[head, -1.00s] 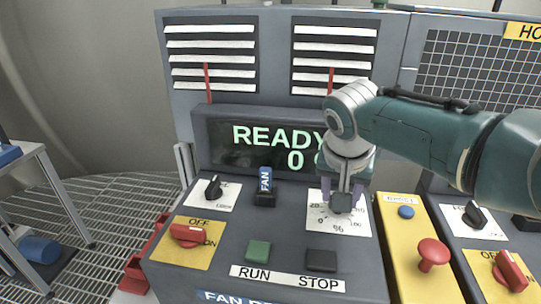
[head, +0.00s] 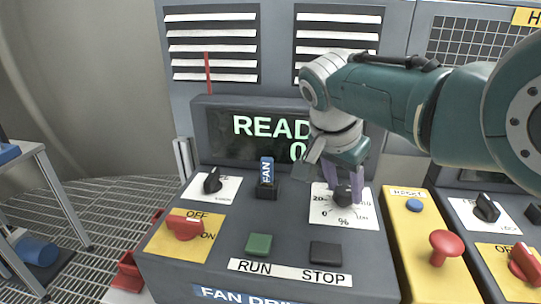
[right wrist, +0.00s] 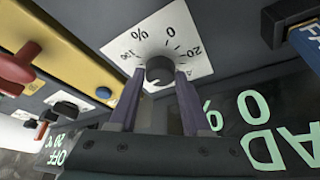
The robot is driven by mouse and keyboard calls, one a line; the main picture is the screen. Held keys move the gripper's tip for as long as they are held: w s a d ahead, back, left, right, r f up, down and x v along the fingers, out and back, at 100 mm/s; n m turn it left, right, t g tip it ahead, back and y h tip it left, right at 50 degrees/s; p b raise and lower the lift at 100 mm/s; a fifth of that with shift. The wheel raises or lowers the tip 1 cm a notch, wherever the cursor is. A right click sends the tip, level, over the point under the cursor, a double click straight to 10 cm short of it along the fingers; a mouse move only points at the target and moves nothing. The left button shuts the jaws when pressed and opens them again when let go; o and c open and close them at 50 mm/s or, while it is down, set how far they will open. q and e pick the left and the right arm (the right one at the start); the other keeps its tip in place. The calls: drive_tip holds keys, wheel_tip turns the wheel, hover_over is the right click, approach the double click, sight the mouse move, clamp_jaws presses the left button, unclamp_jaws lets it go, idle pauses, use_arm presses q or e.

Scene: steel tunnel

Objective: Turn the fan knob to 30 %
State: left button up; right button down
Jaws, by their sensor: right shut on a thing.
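The fan knob (head: 343,196) is a small dark round knob on a white dial plate (head: 343,220) marked 0, 20, 100 and %. My right gripper (head: 342,190) reaches down from above and is shut on it, one purple-grey finger on each side. The right wrist view shows the knob (right wrist: 159,70) between the two fingertips (right wrist: 160,80), with the dial upside down. The knob's pointer is hard to make out. The green display (head: 262,140) reads "READ" and a 0; my right arm covers the rest. My left gripper is not in view.
Left of the dial stand a blue FAN tag (head: 266,172), a black selector (head: 212,181) and a red OFF/ON switch (head: 185,228). Green RUN (head: 259,245) and black STOP (head: 326,253) buttons lie in front. A red mushroom button (head: 444,246) stands on the yellow strip at right.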

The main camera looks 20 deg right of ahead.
drive_tip(key=shift+c, duration=1.8)
unclamp_jaws()
drive_tip(key=shift+r, duration=0.1)
drive_tip(key=shift+r, duration=0.25)
drive_tip(key=p+v, duration=0.2)
drive_tip(key=v, duration=0.7)
drive_tip(key=shift+a+p, duration=0.2)
drive_tip(key=shift+p, duration=0.1)
drive_tip(key=shift+s, duration=0.15)
